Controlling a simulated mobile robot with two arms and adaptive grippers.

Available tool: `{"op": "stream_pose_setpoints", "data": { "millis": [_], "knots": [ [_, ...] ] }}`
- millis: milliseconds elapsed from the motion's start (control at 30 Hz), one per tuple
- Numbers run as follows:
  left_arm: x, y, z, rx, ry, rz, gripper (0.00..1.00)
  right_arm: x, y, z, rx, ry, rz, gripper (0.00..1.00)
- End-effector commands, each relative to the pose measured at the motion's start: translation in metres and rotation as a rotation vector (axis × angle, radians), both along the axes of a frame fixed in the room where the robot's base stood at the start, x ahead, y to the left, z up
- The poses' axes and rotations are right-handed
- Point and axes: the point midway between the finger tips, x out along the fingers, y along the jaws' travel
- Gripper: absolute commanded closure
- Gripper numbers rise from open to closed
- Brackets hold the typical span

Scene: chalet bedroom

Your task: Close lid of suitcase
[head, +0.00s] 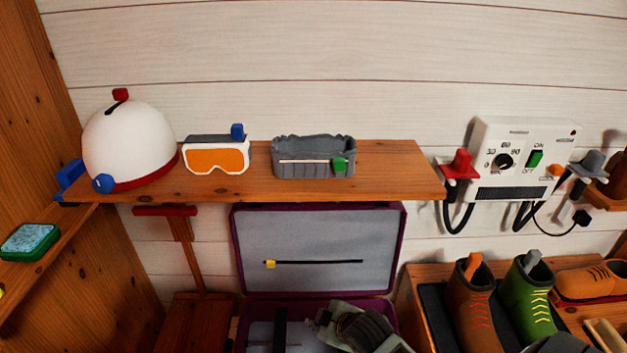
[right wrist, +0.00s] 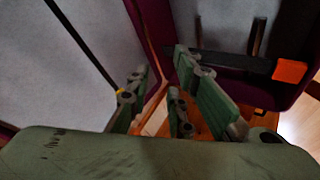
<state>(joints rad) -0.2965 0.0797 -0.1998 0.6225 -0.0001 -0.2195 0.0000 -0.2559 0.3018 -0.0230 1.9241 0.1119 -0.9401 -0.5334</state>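The purple suitcase stands open below the shelf in the head view. Its lid (head: 315,238) is upright, with a grey lining and a black strap with a yellow end. Its base (head: 258,332) is cut off by the lower frame edge. My right gripper (head: 322,322) is over the base, in front of the lid. In the right wrist view the grey-green fingers of my right gripper (right wrist: 163,75) are apart and hold nothing visible. There the lid (right wrist: 65,75) is at left and the base (right wrist: 255,90) at right.
A wooden shelf (head: 400,180) above the lid holds a white helmet (head: 128,140), orange goggles (head: 216,158) and a grey basket (head: 313,160). Boots (head: 530,290) stand on a wooden bench at right. A wooden stool (head: 190,320) is at left. A control box (head: 520,160) hangs at right.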

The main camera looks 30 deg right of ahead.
Motion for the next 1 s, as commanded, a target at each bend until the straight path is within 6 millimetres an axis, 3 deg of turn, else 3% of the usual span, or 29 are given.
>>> {"op": "stream_pose_setpoints", "data": {
  "millis": [33, 133, 200, 333, 533, 1000],
  "knots": [
    [-0.002, 0.000, 0.007, 0.001, 0.003, 0.000, 0.11, 0.036, -0.024, 0.040, -0.090, -0.093, 0.062, 0.80],
    [-0.006, 0.000, 0.012, 0.001, 0.009, 0.000, 0.11, 0.092, -0.063, 0.112, -0.280, -0.261, 0.180, 0.80],
    [-0.010, 0.001, 0.014, 0.001, 0.014, 0.000, 0.11, 0.118, -0.084, 0.155, -0.399, -0.351, 0.233, 0.80],
    [-0.013, 0.001, 0.016, 0.002, 0.019, 0.000, 0.11, 0.142, -0.107, 0.207, -0.541, -0.447, 0.282, 0.80],
    [-0.010, 0.001, 0.017, 0.001, 0.015, 0.000, 0.11, 0.155, -0.118, 0.231, -0.612, -0.490, 0.301, 0.80],
    [-0.002, 0.000, 0.030, 0.000, 0.003, 0.000, 0.11, 0.209, -0.125, 0.215, -0.610, -0.488, 0.300, 0.80]
  ]
}}
